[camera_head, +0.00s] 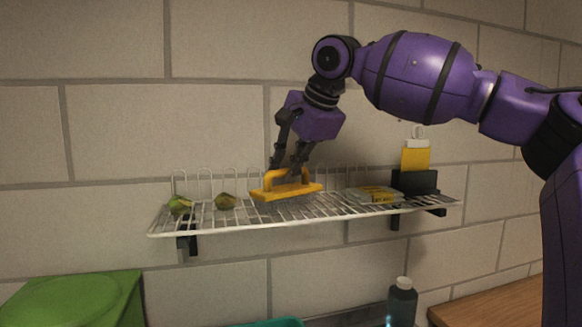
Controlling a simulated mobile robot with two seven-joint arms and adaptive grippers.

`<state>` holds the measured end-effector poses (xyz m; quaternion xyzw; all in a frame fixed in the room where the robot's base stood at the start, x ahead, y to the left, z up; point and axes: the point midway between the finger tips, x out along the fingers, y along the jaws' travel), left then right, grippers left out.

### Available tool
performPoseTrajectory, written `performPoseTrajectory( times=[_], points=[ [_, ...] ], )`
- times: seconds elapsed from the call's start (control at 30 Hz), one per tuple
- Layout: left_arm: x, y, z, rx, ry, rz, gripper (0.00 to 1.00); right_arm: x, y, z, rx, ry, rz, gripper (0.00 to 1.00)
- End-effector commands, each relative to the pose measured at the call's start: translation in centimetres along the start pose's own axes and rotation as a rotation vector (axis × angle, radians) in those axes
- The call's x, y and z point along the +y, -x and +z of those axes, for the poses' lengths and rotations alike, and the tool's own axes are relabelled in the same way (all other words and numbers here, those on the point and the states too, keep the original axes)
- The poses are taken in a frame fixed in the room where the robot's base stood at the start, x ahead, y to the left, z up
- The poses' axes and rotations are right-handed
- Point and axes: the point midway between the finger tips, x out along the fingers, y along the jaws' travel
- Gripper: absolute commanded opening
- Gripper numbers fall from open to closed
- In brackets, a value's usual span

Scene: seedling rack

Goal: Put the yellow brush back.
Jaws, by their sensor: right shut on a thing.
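The yellow brush (286,190) has a flat block and an arched handle. It is at the middle of the white wire rack (240,229) on the wall. My right gripper (287,173) reaches down from above and is shut on the brush's handle. The brush is level, at or just above the wires; I cannot tell whether it touches them. The bristles are hard to make out. My left gripper is not in view.
A yellow-grey packet (374,195) lies to the right, beside a black holder (414,182) with a yellow-and-white item. Below are a green bin (75,300), a dark bottle (402,303) and a wooden surface (505,300).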

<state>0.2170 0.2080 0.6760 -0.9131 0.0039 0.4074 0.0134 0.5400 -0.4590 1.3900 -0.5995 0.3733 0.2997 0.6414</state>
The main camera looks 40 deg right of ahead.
Motion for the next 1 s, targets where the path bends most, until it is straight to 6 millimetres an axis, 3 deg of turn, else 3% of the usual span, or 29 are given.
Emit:
performPoseTrajectory(
  times=[0.4,0.43,0.57,0.9,1.0],
  points=[
    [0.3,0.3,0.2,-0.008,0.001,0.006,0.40,0.4,-0.5,0.1,-0.001,0.000,-0.005,0.00],
    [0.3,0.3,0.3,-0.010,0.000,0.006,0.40,0.4,-0.5,0.1,0.000,0.000,-0.004,0.17],
    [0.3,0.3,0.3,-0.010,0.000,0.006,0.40,0.4,-0.5,0.1,0.000,0.000,-0.004,0.32],
    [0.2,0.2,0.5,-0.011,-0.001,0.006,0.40,0.2,-0.3,0.1,0.000,0.001,-0.004,0.32],
    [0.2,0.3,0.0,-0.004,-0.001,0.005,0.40,0.1,0.9,0.1,-0.001,0.002,-0.008,0.32]
  ],
)
